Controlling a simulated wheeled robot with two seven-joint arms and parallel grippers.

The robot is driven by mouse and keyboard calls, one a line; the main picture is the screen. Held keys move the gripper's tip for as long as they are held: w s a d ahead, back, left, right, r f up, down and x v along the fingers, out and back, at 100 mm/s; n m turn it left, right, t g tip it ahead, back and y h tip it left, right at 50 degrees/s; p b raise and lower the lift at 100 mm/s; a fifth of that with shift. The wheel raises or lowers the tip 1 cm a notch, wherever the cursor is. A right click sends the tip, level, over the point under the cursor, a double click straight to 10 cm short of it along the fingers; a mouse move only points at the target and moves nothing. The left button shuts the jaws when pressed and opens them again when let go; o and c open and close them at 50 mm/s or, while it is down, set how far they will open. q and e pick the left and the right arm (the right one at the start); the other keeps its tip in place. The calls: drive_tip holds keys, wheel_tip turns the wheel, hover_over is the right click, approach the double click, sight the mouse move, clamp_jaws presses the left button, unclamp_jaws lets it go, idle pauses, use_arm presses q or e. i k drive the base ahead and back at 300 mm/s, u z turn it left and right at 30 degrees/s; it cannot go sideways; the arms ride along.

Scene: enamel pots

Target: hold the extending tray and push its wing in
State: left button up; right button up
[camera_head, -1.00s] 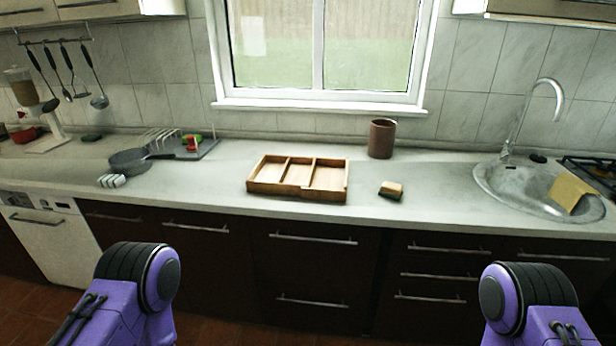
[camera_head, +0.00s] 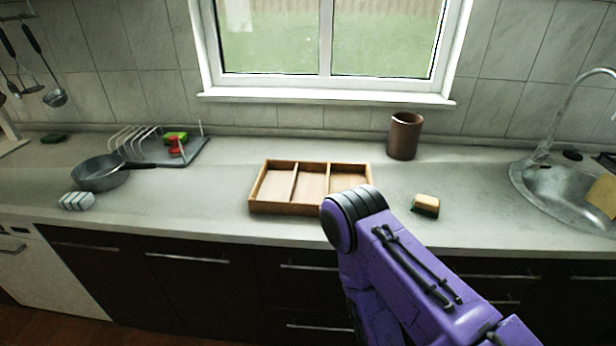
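The extending tray (camera_head: 283,208) is a light wooden box with three compartments. It lies flat on the counter below the window, near the front edge. My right arm comes in from the lower right, and its dark-banded joint covers the tray's front right corner. How far the wing on that side sticks out is hidden there. I cannot tell whether the arm touches the tray. Neither gripper is in view.
A sponge (camera_head: 425,204) lies right of the tray, with a brown cup (camera_head: 404,136) behind it. A pan (camera_head: 99,174), a striped block (camera_head: 76,201) and a dish rack (camera_head: 190,152) stand left. The sink (camera_head: 560,190) is far right. Counter between pan and tray is clear.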

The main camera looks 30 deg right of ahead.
sight(344, 176)
drive_tip(key=z, duration=0.4)
drive_tip(key=i, duration=0.95)
drive_tip(key=z, duration=0.75)
